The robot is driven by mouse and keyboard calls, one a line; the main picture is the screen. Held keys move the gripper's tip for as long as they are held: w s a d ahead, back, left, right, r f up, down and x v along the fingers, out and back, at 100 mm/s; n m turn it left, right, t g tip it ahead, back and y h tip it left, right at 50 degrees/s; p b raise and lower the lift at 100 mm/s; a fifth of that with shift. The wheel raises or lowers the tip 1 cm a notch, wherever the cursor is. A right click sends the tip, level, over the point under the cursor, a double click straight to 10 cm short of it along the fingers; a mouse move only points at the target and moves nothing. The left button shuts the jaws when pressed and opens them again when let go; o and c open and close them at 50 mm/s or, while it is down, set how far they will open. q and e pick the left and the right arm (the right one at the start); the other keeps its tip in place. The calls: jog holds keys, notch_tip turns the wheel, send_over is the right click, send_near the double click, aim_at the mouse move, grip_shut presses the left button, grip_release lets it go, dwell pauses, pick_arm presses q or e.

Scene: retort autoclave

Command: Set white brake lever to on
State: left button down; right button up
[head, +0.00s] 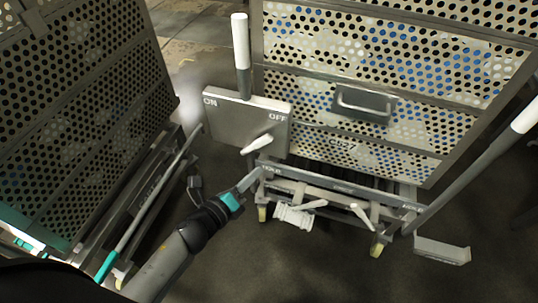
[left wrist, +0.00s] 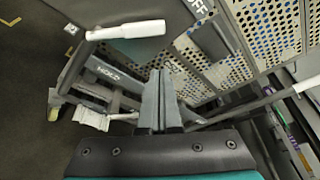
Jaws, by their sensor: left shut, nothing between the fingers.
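A grey plate (head: 220,108) marked ON at its left and OFF at its right stands at the cart's front left corner. A short white lever (head: 258,143) sits at its lower edge, tilted up to the right, toward the OFF side. In the left wrist view this white lever (left wrist: 125,30) is at the upper left, apart from my fingers. My left gripper (head: 255,175) is shut and empty, just below the lever, by the cart's front rail. Its closed fingers also show in the left wrist view (left wrist: 162,90). My right gripper is not in view.
A perforated cart (head: 395,150) stands behind the plate. An upright white-handled bar (head: 241,45) rises behind the plate. Other white levers (head: 361,215) and a ribbed white part (head: 293,216) sit low on the front rail. Another perforated cart (head: 85,100) is at left.

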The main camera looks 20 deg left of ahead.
aim_at(256, 145)
pick_arm(q)
jog(key=w+d+f+b, duration=0.2)
jog(key=w+f+b, duration=0.35)
jog(key=w, duration=0.45)
jog(key=shift+s+a+r+p, duration=0.15)
jog(key=shift+a+r+p, duration=0.45)
jog(key=shift+a+p, duration=0.05)
jog(key=shift+s+a+r+p, duration=0.15)
jog(key=shift+a+r+p, duration=0.4)
jog(key=shift+a+p, duration=0.1)
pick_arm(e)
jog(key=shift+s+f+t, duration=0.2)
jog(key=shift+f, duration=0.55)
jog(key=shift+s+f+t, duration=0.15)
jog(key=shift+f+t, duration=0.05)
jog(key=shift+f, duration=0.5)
